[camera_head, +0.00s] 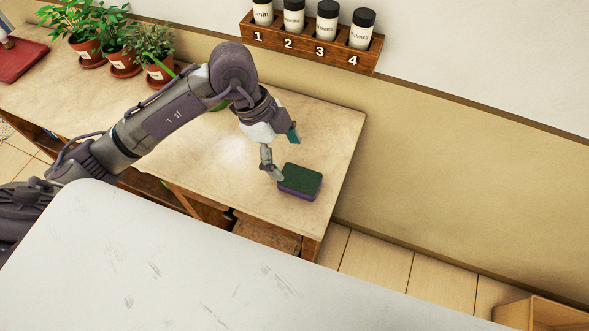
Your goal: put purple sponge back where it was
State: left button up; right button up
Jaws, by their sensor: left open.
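The purple sponge (299,182) lies flat on the wooden counter (335,125) near its right end. Its top is dark green and its purple side shows below. My left gripper (284,157) is open just above and to the left of the sponge. One fingertip is close to the sponge's left edge; I cannot tell whether it touches. The other finger is raised, away from the sponge. My right gripper is not in view.
Several potted plants (122,58) stand at the back left, near a red board (22,60). A wooden rack (310,41) with numbered jars hangs on the wall. A white surface (180,265) fills the foreground. A wooden box (545,312) sits at lower right.

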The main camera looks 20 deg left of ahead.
pick_arm(q)
jog(key=v, duration=0.3)
jog(key=shift+r, duration=0.2)
dwell(0.4)
